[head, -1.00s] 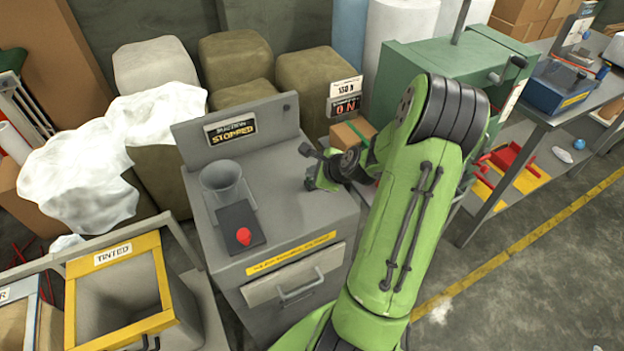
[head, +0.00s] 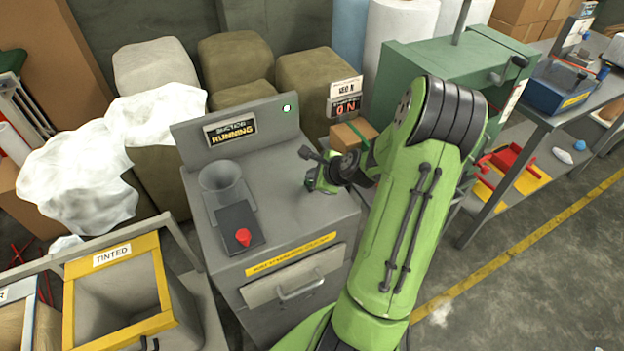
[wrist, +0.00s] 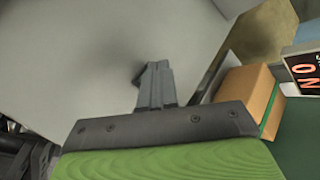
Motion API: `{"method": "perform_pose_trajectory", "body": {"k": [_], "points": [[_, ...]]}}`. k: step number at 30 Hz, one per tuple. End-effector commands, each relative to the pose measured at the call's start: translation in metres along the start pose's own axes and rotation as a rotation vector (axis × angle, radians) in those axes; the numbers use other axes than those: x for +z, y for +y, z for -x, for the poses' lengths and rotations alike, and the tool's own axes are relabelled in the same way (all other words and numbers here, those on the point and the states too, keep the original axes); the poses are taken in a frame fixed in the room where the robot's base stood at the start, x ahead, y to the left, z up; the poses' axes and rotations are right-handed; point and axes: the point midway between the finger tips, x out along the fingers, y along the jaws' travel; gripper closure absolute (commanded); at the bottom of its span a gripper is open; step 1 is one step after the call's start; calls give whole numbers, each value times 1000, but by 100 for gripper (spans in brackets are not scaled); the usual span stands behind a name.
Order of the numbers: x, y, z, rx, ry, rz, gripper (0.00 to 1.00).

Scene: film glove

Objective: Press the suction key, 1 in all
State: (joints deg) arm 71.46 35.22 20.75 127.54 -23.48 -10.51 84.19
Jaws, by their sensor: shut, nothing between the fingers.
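The grey suction machine stands in the middle of the head view, its sign (head: 231,130) reading SUCTION RUNNING. A small round lamp (head: 287,108) on its back panel glows whitish green. A red knob-like piece (head: 243,237) sits on a dark plate (head: 238,222) in front of a grey funnel (head: 222,180); I cannot tell whether it is the key. My gripper (head: 314,178) is above the right part of the grey top, to the right of the red piece and apart from it. In the wrist view its fingers (wrist: 155,85) are together and empty, against a grey surface.
A cardboard box (head: 353,134) and a 0 N display (head: 345,108) are just behind my gripper; the display also shows in the wrist view (wrist: 304,72). A green machine (head: 440,70) stands to the right. A yellow-framed TINTED bin (head: 112,250) is at front left.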

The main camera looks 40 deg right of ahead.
Motion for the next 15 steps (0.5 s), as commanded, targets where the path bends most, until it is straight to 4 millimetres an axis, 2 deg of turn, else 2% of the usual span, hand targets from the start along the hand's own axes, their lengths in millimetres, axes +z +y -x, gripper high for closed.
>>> {"method": "perform_pose_trajectory", "body": {"k": [15], "points": [[0, -1, 1, 1, 1, -1, 100]]}}
